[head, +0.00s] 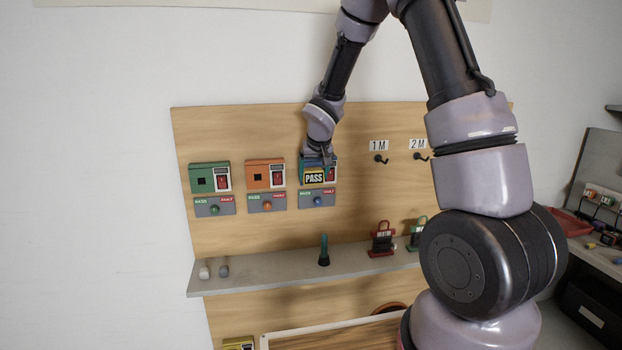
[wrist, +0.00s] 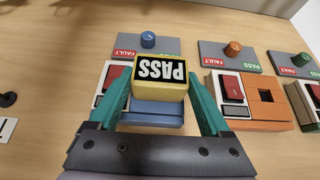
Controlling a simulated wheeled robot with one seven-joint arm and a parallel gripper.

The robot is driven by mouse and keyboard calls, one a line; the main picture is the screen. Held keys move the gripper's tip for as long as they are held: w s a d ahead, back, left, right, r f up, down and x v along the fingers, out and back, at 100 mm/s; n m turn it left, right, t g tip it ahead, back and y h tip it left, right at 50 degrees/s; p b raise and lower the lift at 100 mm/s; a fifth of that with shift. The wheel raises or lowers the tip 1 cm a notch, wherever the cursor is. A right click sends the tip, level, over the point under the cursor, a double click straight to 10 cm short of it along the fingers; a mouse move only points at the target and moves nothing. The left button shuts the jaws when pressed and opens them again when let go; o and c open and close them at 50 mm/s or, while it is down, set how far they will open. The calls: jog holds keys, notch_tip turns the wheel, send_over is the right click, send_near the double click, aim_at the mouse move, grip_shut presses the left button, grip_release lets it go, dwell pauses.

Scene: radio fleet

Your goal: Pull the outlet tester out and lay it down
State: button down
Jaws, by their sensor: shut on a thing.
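The outlet tester is a yellow block with a black PASS display (head: 314,178). It sits in front of the blue outlet box (head: 332,163), the rightmost of three on the board. My gripper (head: 317,161) reaches down to it from above. In the wrist view the teal fingers of my gripper (wrist: 160,88) are closed on both sides of the tester (wrist: 148,90), with its PASS face towards the camera. The blue box (wrist: 150,112) shows behind it, with a red switch at its side. The tester hides the socket, so I cannot tell whether its plug is still in.
A green box (head: 203,170) and an orange box (head: 259,166) hang to the left, with PASS/FAULT dial plates below. A grey shelf (head: 280,266) below carries a dark upright tool (head: 324,250), a red-and-black device (head: 382,238) and small pegs. Bare shelf lies left of the tool.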

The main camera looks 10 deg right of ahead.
jog(key=shift+s, duration=1.35)
dwell(0.6)
jog(key=shift+s, duration=1.65)
